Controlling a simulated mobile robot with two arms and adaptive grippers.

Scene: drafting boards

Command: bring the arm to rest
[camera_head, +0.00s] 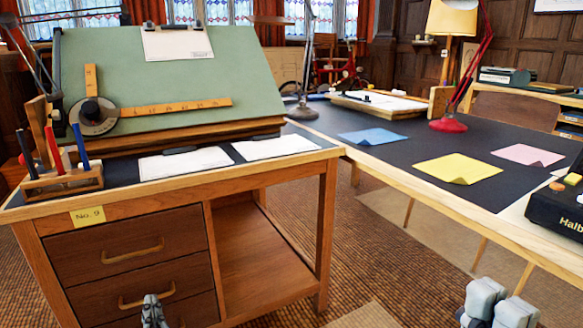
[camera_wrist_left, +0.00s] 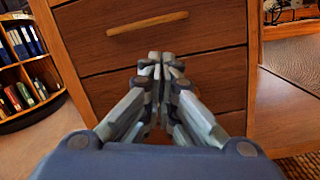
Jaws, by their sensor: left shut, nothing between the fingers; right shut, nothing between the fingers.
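My left gripper (camera_head: 153,300) shows at the bottom edge of the head view, in front of the drawers of the wooden desk (camera_head: 265,250). In the left wrist view its fingers (camera_wrist_left: 160,62) are together and hold nothing, in front of a drawer front (camera_wrist_left: 205,58). I cannot tell whether they touch the drawer. My right gripper (camera_head: 497,303) is at the bottom right of the head view, beside the dark-topped table. It is shut and empty, and its lower part is cut off by the picture's edge.
A green drafting board (camera_head: 190,75) and a pen holder (camera_head: 65,182) stand on the desk. The dark table (camera_head: 400,145) carries blue, yellow and pink sheets, a red lamp (camera_head: 448,124) and a black machine (camera_head: 560,208). Bare carpet (camera_head: 385,275) lies between the grippers.

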